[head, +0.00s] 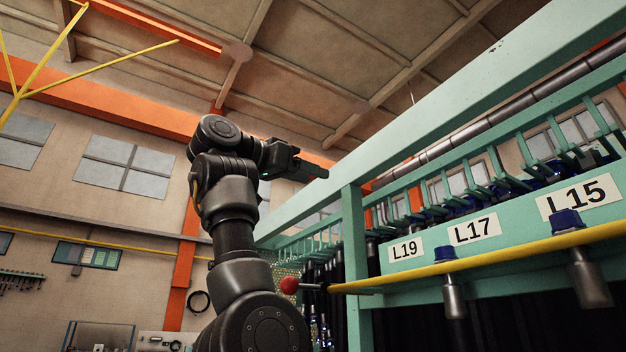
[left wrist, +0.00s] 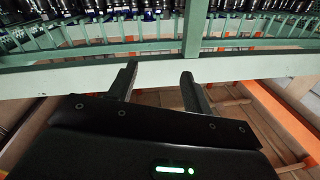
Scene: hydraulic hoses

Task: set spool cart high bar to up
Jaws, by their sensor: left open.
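A yellow bar (head: 500,257) runs across the front of the teal rack, below the labels L19, L17 and L15. A red ball knob (head: 289,285) is at its left end. The bar is lower than my left gripper (head: 312,171), which is raised beside the rack's upper frame. In the left wrist view my left gripper (left wrist: 159,72) is open with nothing between its fingers. Its fingertips overlap a pale teal beam (left wrist: 250,66) in the picture; I cannot tell the gap. The yellow bar does not show in the left wrist view. My right gripper is not in view.
The teal rack's top beam (head: 440,105) slants up to the right, with a row of hooks below it. Metal fittings with blue caps (head: 447,253) hang at the yellow bar. The space left of my left arm looks open, back to the wall.

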